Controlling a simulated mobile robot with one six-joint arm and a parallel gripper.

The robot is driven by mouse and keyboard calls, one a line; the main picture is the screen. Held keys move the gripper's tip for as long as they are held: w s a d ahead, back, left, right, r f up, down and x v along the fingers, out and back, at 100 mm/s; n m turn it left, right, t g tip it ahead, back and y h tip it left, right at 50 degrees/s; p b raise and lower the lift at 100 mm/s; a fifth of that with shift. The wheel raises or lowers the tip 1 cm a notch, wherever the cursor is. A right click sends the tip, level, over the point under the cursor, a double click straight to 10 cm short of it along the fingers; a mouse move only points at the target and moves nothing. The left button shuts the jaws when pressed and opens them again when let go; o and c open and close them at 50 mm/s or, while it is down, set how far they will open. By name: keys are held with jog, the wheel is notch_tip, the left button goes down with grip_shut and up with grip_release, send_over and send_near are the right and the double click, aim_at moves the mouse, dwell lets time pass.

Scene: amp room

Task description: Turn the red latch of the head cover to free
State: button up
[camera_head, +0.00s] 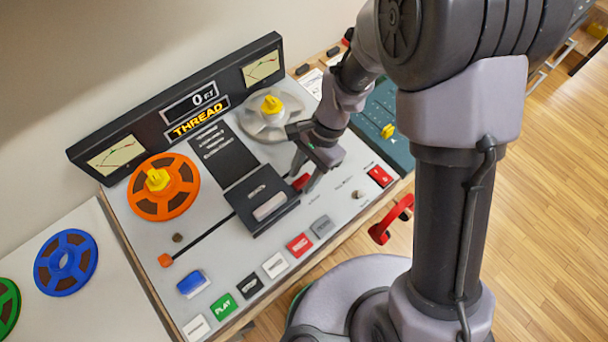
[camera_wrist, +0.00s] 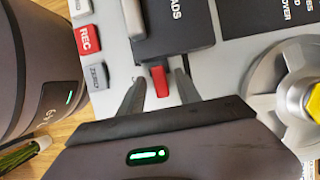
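The head cover (camera_head: 245,196) is a dark box on the tape deck between the two reels. It also shows at the top of the wrist view (camera_wrist: 175,42). The red latch (camera_wrist: 160,84) sticks out from the cover's edge as a short tab. In the head view the latch (camera_head: 300,182) shows in part beside the cover's right end. My gripper (camera_wrist: 160,77) is open, with one dark finger on each side of the latch and a small gap visible on both sides. In the head view my gripper (camera_head: 303,180) is low over the deck, its fingers pointing down.
An orange reel (camera_head: 143,204) is left of the cover and a grey reel (camera_head: 262,127) behind it. A display reading THREAD (camera_head: 195,117) stands at the back. Several buttons, including red REC (camera_head: 299,245), line the front. A red switch (camera_head: 380,176) lies to the right.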

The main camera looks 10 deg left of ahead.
grip_shut()
jog(key=shift+r+n+p, duration=0.1)
jog(key=shift+n+p, duration=0.2)
jog(key=n+h+p, duration=0.1)
jog(key=n+p, duration=0.1)
jog(key=n, duration=0.1)
jog(key=shift+d+r+g, duration=0.1)
jog(key=shift+g, duration=0.2)
jog(key=n+h+p, duration=0.1)
jog(key=n, duration=0.1)
jog(key=n+h+p, duration=0.1)
jog(key=n+p, duration=0.1)
jog(key=n, duration=0.1)
jog(key=shift+d+g+p, duration=0.15)
jog(key=shift+g+p, duration=0.15)
jog(key=n+h+p, duration=0.2)
jog(key=n, duration=0.2)
jog(key=shift+d+n, duration=0.1)
jog(key=shift+n, duration=0.3)
jog(key=shift+d+n+t+h+p, duration=0.1)
jog(key=shift+n+t+h+p, duration=0.35)
jog(key=shift+n, duration=0.7)
jog(key=shift+n+t+h+p, duration=0.25)
jog(key=shift+n+t+p, duration=0.25)
jog(key=shift+n, duration=0.65)
jog(key=shift+w, duration=0.1)
